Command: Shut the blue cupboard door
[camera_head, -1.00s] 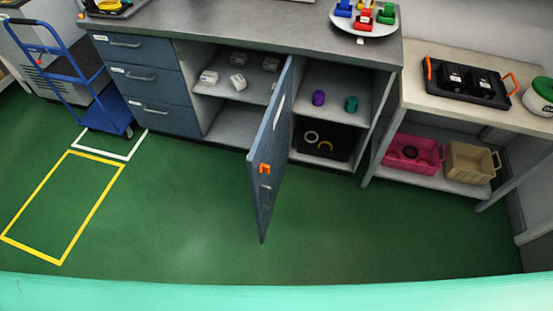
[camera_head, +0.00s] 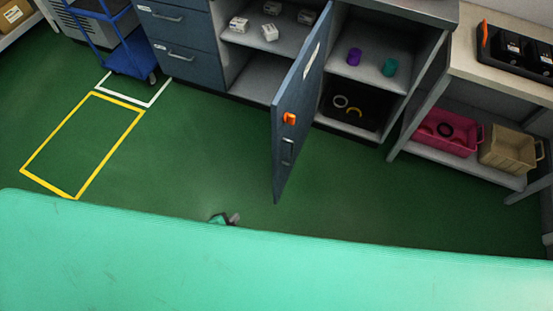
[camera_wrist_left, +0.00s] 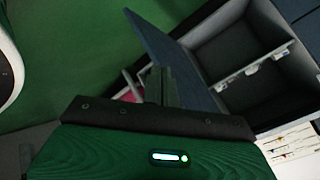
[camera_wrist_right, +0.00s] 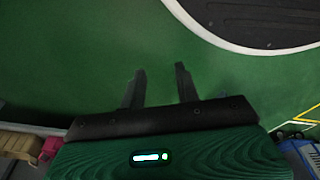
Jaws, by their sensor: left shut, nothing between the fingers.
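The blue cupboard door (camera_head: 290,135) stands wide open, jutting out from the cupboard front, with an orange piece (camera_head: 289,118) and a grey handle (camera_head: 287,150) on its face. The open cupboard (camera_head: 350,28) shows its shelves behind the door. My left gripper (camera_head: 228,218) just shows above my green body, in front and left of the door's free edge, apart from it. In the left wrist view its fingers (camera_wrist_left: 158,85) are shut and empty, with the dark blue door (camera_wrist_left: 172,58) beyond them. My right gripper (camera_wrist_right: 158,85) is open and empty over green floor, outside the head view.
Blue drawers (camera_head: 182,40) and a blue trolley (camera_head: 125,50) stand left of the cupboard. A side table (camera_head: 500,75) with a pink crate (camera_head: 445,132) and a tan crate (camera_head: 510,148) stands right. The floor (camera_head: 380,195) around the door is clear.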

